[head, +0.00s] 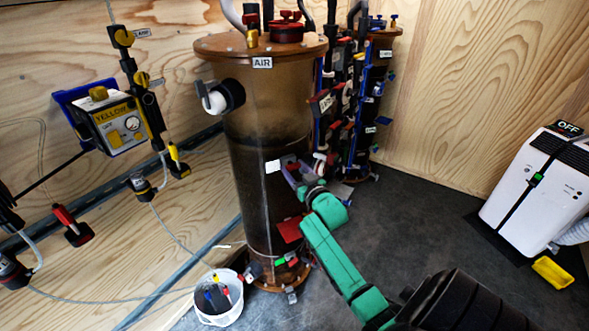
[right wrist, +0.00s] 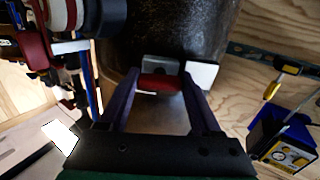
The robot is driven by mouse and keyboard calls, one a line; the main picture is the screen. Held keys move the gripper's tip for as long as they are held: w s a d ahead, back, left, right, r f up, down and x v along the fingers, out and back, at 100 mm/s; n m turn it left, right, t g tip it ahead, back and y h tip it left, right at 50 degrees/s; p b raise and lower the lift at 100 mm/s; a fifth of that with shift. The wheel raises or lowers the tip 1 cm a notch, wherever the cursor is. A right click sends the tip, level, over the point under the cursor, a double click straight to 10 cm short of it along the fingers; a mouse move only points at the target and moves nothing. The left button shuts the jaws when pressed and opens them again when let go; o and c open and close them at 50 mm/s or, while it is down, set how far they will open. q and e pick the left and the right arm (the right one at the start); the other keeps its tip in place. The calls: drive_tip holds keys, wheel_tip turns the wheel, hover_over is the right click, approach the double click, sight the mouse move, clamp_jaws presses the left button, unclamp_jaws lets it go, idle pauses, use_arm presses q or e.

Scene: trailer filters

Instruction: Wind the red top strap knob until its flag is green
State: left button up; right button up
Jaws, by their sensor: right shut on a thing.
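The tall brown filter column (head: 262,120), labelled AIR, stands in the middle of the head view. My right gripper (head: 292,172) reaches its right front side at mid height. In the right wrist view, the purple fingers of my right gripper (right wrist: 160,92) are closed around a red knob (right wrist: 158,82) on a grey bracket against the column. In the head view the knob is mostly hidden by the gripper. A white square plate (right wrist: 201,74) sits beside the knob and also shows in the head view (head: 273,166). I see no green on it. My left gripper is out of view.
A red plate (head: 289,230) and small red and green parts are lower on the column. Valves and pipes (head: 325,100) crowd its right side. A white bucket (head: 218,300) stands at its foot. A white OFF unit (head: 540,185) stands right. The dark floor between is clear.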

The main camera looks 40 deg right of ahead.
drive_tip(key=shift+f, duration=0.1)
drive_tip(key=o, duration=1.4)
drive_tip(key=v, duration=1.4)
drive_tip(key=shift+s+a, duration=0.1)
drive_tip(key=shift+s, duration=0.15)
